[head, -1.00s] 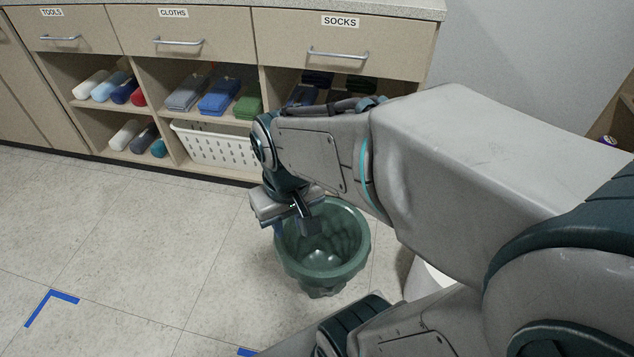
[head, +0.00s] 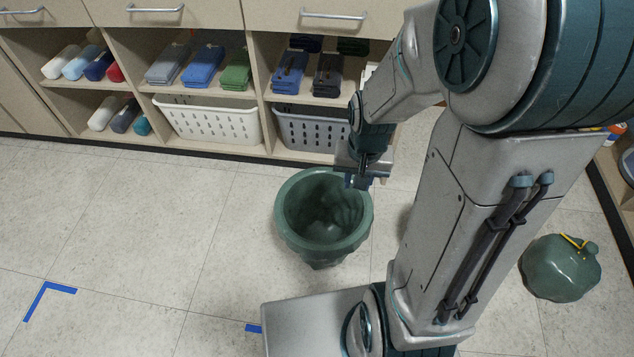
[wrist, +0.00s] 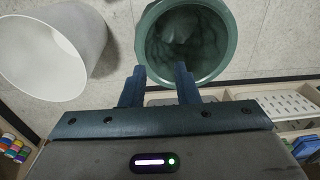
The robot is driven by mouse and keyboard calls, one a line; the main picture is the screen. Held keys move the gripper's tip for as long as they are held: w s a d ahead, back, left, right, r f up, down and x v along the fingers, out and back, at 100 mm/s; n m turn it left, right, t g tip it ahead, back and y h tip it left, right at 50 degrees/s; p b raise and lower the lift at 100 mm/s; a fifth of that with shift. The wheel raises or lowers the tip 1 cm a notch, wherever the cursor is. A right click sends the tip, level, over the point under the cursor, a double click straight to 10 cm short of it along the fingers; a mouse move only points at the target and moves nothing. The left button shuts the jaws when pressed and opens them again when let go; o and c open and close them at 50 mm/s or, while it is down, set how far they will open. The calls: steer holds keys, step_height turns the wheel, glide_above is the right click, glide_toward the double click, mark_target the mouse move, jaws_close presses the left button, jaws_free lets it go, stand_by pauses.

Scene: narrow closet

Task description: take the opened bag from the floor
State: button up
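The opened bag (head: 300,243) is a dark green, round, wide-mouthed bag standing upright on the floor. I can see into its hollow inside. My gripper (head: 358,181) is at the bag's right upper rim in the head view, above it; whether they touch I cannot tell. In the wrist view, my gripper (wrist: 160,72) has its two fingers apart with nothing held between them. The opened bag also shows in the wrist view (wrist: 221,62), just beyond the fingertips, its near rim close to them. A second green bag (head: 556,275), closed with a yellow tie, sits on the floor at the right.
A white bin (wrist: 60,45) stands left of the bag in the wrist view; my arm hides it in the head view. The floor at left is clear, with blue tape corners (head: 50,290).

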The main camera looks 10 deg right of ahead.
step_height(320, 180, down, 12)
steer(key=w+d+f+m, duration=0.1)
steer(key=w+d+m, duration=0.2)
steer(key=m, duration=0.2)
glide_toward(350, 239)
steer(key=shift+m+y, duration=0.3)
steer(key=shift+w+d+f+b, duration=0.1)
steer(key=shift+w+f+b, duration=0.05)
steer(key=shift+f+b, duration=1.1)
steer(key=shift+w+a+f+b, duration=0.1)
steer(key=shift+w+f+b, duration=0.05)
steer(key=shift+f+b, duration=1.1)
steer(key=shift+w+d+f+b, duration=0.1)
steer(key=shift+w+f+b, duration=0.05)
steer(key=shift+f+b, duration=1.1)
jaws_close()
